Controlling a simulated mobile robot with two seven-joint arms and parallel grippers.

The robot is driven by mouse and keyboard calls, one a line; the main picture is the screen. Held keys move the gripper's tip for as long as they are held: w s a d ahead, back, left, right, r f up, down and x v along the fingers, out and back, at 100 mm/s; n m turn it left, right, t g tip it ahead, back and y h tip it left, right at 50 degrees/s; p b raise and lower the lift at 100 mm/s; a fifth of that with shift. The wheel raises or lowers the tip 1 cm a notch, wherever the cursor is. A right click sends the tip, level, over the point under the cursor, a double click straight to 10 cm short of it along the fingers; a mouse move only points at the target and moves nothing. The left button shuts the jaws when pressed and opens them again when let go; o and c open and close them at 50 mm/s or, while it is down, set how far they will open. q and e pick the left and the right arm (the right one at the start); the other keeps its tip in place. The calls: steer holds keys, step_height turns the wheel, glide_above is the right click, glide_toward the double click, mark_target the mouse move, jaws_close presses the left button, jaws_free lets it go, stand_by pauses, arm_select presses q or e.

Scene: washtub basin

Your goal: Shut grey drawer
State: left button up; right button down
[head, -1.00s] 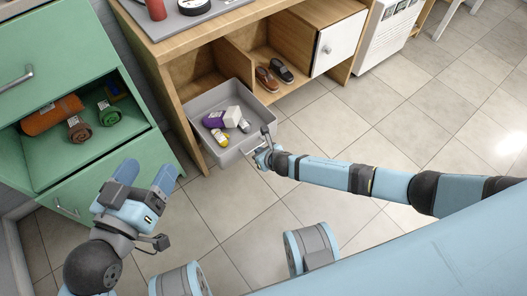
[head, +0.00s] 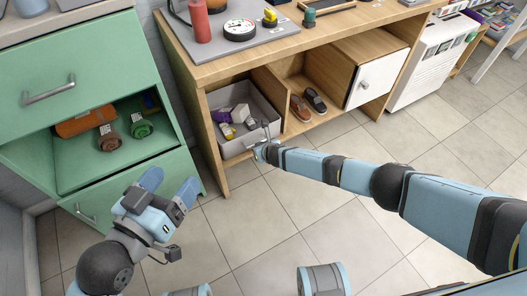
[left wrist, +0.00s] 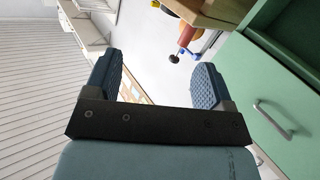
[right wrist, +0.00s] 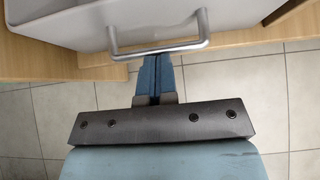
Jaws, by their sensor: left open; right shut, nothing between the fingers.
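The grey drawer (head: 236,149) sits low in the wooden cabinet, largely inside its bay, with its open top still showing. It holds a purple-and-white item (head: 240,113) and other small things. In the right wrist view its grey front (right wrist: 152,22) and metal bar handle (right wrist: 160,51) are close. My right gripper (head: 262,150) is shut and empty at the drawer front. In the right wrist view its fingertips (right wrist: 155,62) are at the handle bar; I cannot tell whether they touch. My left gripper (head: 170,187) is open and empty, away from the drawer, before the green cabinet.
An open green drawer (head: 120,160) holding rolled items is at left. The wooden cabinet (head: 222,172) has a shoe bay and a white door (head: 378,80) right of the grey drawer. Tiled floor (head: 300,205) in front is clear.

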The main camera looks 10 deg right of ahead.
steer(key=shift+w+r, duration=0.2)
steer(key=shift+w, duration=0.05)
